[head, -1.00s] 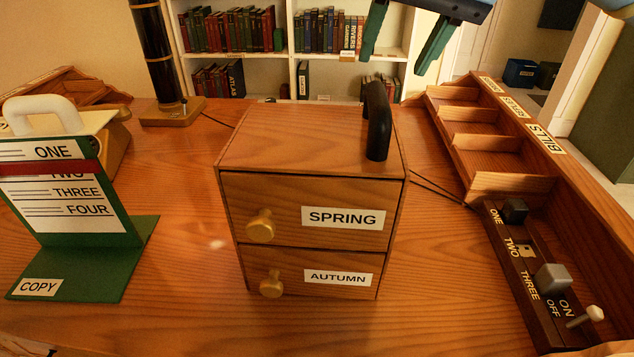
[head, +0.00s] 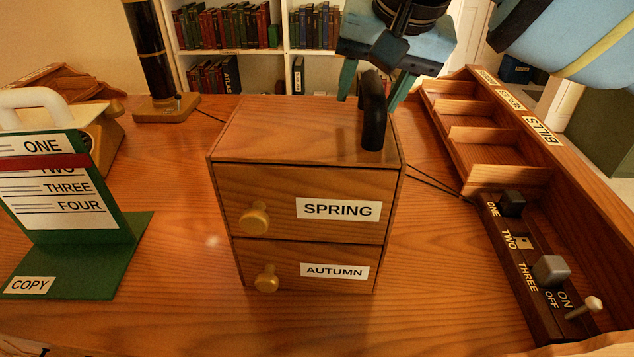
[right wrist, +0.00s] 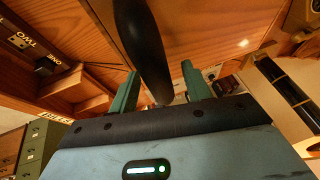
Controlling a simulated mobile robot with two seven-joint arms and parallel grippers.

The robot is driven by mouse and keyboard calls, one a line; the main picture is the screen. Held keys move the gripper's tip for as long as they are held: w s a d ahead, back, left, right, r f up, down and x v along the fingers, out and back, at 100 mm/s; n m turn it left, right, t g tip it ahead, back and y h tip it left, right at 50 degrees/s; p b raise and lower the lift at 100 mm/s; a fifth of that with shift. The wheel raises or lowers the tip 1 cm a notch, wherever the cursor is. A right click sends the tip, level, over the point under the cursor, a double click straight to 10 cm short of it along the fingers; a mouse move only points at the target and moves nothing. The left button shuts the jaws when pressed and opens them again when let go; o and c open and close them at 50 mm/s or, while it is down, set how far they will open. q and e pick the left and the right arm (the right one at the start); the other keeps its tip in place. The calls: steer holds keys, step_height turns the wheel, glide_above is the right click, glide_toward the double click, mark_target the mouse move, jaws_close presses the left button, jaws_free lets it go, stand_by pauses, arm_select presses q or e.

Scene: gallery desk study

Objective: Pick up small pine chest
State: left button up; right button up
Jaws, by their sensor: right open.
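The small pine chest (head: 310,130) stands upright on the desk in the middle of the head view. Its two drawers, labelled SPRING (head: 338,209) and AUTUMN (head: 334,271), are shut and have brass knobs. A black arched handle (head: 373,120) rises from the right side of its top. My right gripper (head: 371,98) is open above and behind the handle, with one green finger on each side of it. In the right wrist view the handle (right wrist: 142,45) runs between the open fingers (right wrist: 160,80); contact cannot be told. My left gripper is not in view.
A wooden BILLS rack (head: 500,150) with switches lines the right. Bare desk lies in front of the chest.

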jaws_close()
stand_by(0.3)
stand_by(1.1)
steer(key=shift+r, duration=0.2)
